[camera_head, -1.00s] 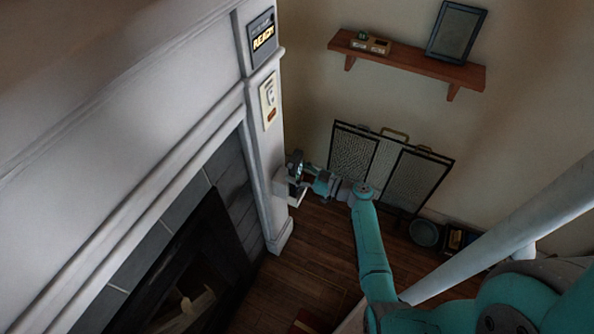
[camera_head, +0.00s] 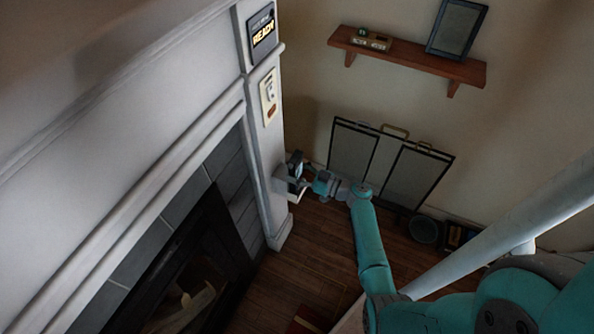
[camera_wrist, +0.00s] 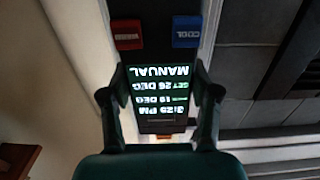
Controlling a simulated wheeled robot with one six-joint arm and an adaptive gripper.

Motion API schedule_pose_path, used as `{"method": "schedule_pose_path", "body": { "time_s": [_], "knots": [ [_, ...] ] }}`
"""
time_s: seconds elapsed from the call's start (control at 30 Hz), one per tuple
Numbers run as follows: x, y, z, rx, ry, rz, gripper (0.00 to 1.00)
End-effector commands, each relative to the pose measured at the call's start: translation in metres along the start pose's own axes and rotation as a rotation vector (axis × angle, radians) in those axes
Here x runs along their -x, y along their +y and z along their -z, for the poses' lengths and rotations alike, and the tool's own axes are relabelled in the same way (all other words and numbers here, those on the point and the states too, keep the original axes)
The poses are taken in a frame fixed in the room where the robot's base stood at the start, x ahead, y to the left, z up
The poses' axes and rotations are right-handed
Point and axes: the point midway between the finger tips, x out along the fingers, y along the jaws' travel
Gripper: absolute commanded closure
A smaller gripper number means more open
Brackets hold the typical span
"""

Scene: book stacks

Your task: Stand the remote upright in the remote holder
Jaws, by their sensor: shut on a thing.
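The remote (camera_wrist: 160,95) has a lit screen reading MANUAL, upside down in the wrist view, with red and blue buttons above it. My gripper (camera_wrist: 160,80) is shut on the remote, with one finger on each side. In the head view the remote (camera_head: 294,163) is a small dark upright shape beside the fireplace pillar, with my gripper (camera_head: 304,172) to its right. The pale remote holder (camera_head: 297,194) sits low on the pillar, just under the remote. I cannot tell whether the remote's lower end is inside the holder.
The white fireplace pillar (camera_head: 261,150) stands close to the left of my gripper. It carries a READY sign (camera_head: 262,30) and a switch panel (camera_head: 268,96). A framed screen (camera_head: 385,168) stands behind the arm, under a wooden shelf (camera_head: 410,57). Floor (camera_head: 310,240) is open below.

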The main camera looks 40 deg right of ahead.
Motion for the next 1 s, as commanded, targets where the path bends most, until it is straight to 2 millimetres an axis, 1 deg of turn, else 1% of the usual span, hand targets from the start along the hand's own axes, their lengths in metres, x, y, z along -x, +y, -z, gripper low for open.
{"method": "schedule_pose_path", "body": {
  "time_s": [0.33, 0.37, 0.4, 0.47, 0.83, 0.93, 1.0],
  "knots": [
    [0.000, 0.000, -0.007, 0.001, 0.001, 0.000, 0.80],
    [0.000, 0.000, -0.007, 0.001, 0.001, 0.000, 0.34],
    [0.000, 0.000, -0.007, 0.001, 0.001, 0.000, 0.24],
    [0.000, 0.000, -0.007, 0.001, 0.001, 0.000, 0.09],
    [0.002, 0.000, -0.007, 0.000, 0.000, -0.001, 0.09],
    [0.010, 0.000, -0.007, 0.000, 0.000, -0.003, 0.09],
    [0.019, 0.000, -0.008, 0.000, -0.001, -0.003, 0.09]
  ]
}}
